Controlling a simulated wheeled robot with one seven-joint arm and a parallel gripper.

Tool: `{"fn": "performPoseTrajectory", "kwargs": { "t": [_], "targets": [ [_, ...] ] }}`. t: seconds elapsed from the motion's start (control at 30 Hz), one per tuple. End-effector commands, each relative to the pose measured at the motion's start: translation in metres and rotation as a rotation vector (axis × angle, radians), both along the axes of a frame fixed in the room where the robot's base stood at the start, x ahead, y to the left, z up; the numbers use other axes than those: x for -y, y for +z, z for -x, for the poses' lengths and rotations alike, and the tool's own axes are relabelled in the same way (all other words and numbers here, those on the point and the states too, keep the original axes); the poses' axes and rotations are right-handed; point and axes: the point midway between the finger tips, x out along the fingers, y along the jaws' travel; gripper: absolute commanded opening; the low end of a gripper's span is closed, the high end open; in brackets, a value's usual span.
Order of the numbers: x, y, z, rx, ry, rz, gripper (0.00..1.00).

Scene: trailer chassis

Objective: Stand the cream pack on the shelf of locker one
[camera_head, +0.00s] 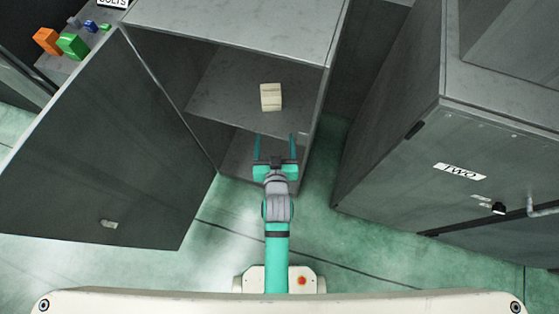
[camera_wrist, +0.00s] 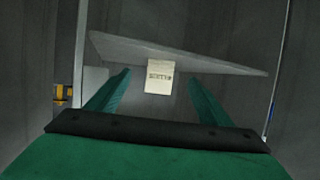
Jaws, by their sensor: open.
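The cream pack (camera_head: 271,97) stands on the grey shelf (camera_head: 222,98) inside the open locker, near the shelf's front edge. In the wrist view the pack (camera_wrist: 160,77) looks upright, with dark lettering on its face, and the shelf (camera_wrist: 215,66) spreads behind it. My gripper (camera_head: 275,138) is open and empty in front of the locker opening, with its fingers pointing toward the pack. In the wrist view the pack shows between the two fingers (camera_wrist: 158,88), apart from both and beyond them.
The locker door (camera_head: 110,150) hangs wide open on the left. A closed locker marked TWO (camera_head: 400,150) stands on the right. Orange (camera_head: 47,41) and green (camera_head: 72,46) blocks and small blue pieces lie on a surface at upper left. Green floor is clear around my base.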

Motion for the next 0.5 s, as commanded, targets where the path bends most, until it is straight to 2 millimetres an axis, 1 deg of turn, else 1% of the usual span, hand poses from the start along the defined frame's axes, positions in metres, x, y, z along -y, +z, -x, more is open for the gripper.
{"fn": "performPoseTrajectory", "kwargs": {
  "t": [0.03, 0.13, 0.23, 0.3, 0.37, 0.4, 0.47, 0.5],
  "targets": [
    [0.0, -0.005, 0.019, -0.002, -0.003, -0.001, 0.73],
    [0.002, -0.006, 0.054, 0.009, -0.014, -0.001, 0.73],
    [0.006, -0.004, 0.09, 0.023, -0.028, 0.0, 0.73],
    [0.008, -0.001, 0.116, 0.032, -0.037, -0.002, 0.73],
    [0.01, 0.005, 0.136, 0.041, -0.043, 0.0, 0.73],
    [0.011, 0.008, 0.15, 0.046, -0.045, 0.001, 0.73],
    [0.012, 0.015, 0.17, 0.054, -0.049, 0.003, 0.73],
    [0.013, 0.02, 0.183, 0.06, -0.05, 0.004, 0.73]
  ]
}}
